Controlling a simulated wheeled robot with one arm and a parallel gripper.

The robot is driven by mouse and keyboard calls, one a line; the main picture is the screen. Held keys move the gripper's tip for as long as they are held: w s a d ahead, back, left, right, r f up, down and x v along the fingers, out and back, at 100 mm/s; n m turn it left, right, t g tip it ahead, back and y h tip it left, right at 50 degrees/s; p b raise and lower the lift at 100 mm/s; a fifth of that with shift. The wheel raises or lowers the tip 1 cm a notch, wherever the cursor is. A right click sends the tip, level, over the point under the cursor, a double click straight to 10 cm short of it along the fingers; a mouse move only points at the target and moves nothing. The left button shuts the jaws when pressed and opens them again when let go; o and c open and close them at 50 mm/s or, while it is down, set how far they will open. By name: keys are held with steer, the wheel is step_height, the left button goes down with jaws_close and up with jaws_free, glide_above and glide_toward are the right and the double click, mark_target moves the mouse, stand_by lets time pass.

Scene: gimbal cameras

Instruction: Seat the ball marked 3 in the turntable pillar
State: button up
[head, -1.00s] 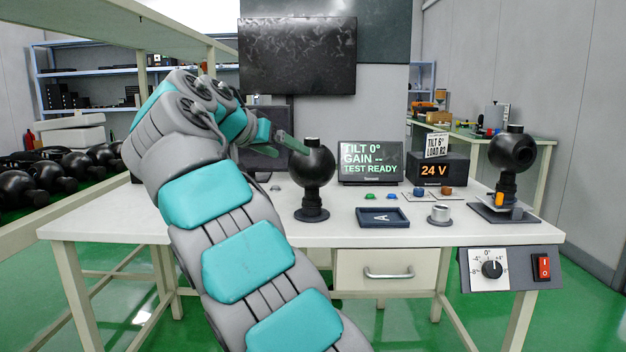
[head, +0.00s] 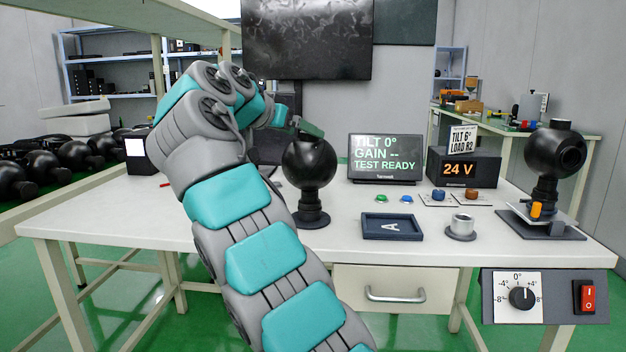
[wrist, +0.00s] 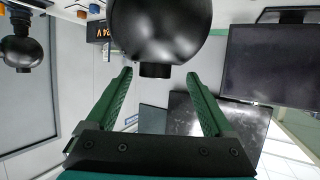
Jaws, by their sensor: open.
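A black ball (head: 308,168) sits on a dark round-footed stand (head: 311,218) on the white table, just right of my arm. No number is readable on it. My gripper (head: 308,128) is at the ball's top and hides its knob in the head view. In the wrist view, my open gripper (wrist: 160,95) has its green fingers spread either side of the ball's short knob (wrist: 155,70), with the ball (wrist: 160,25) beyond; contact cannot be told. A second black ball unit (head: 553,150) with a round opening stands on a dark base at the right; it also shows in the wrist view (wrist: 22,50).
A blue tray marked A (head: 393,226), a metal cup (head: 461,226), small coloured buttons (head: 407,199) and a 24 V box (head: 463,168) stand on the table. The screen (head: 385,158) reads TILT 0°, TEST READY. A dial panel (head: 545,296) hangs at the front right.

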steer(key=x, duration=0.6)
steer(key=shift+s+d+b, duration=0.2)
steer(key=shift+s+b, duration=0.05)
steer(key=shift+b, duration=0.15)
steer(key=shift+c, duration=0.2)
jaws_close()
stand_by(0.4)
